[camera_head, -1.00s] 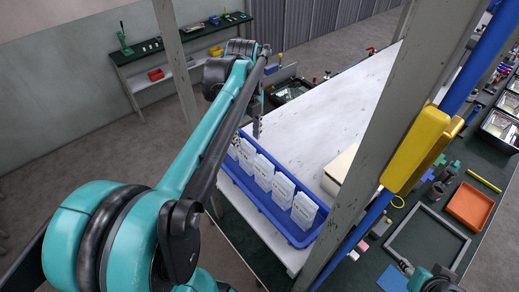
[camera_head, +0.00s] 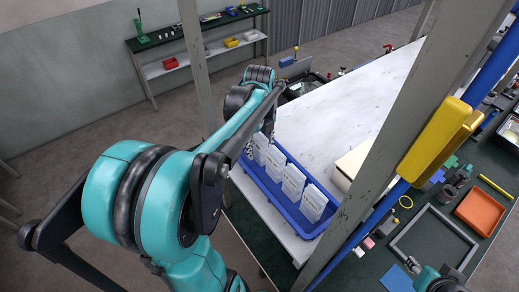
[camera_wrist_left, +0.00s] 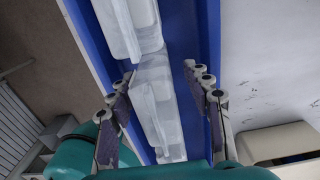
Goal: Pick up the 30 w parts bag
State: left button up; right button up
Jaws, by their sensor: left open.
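A long blue bin (camera_head: 264,194) holds a row of several white parts bags (camera_head: 292,181); their print is too small to read, so I cannot tell which is the 30 w bag. My left arm reaches over the bin's far end in the head view, and the arm largely hides its gripper there. In the left wrist view my left gripper (camera_wrist_left: 160,76) is open over the blue bin (camera_wrist_left: 209,40). Its fingers stand on either side of a translucent white bag (camera_wrist_left: 153,88), apart from each other. Another white bag (camera_wrist_left: 125,25) lies just beyond.
The bin stands along the edge of a white table (camera_head: 345,105). A grey post (camera_head: 372,150) and a blue pole with a yellow block (camera_head: 437,140) rise right of it. A cream box (camera_head: 352,163) sits on the table; an orange tray (camera_head: 481,211) lies farther right.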

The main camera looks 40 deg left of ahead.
pick_arm(q)
jog(key=shift+s, duration=0.1)
grip_shut()
jog(key=shift+r, duration=0.1)
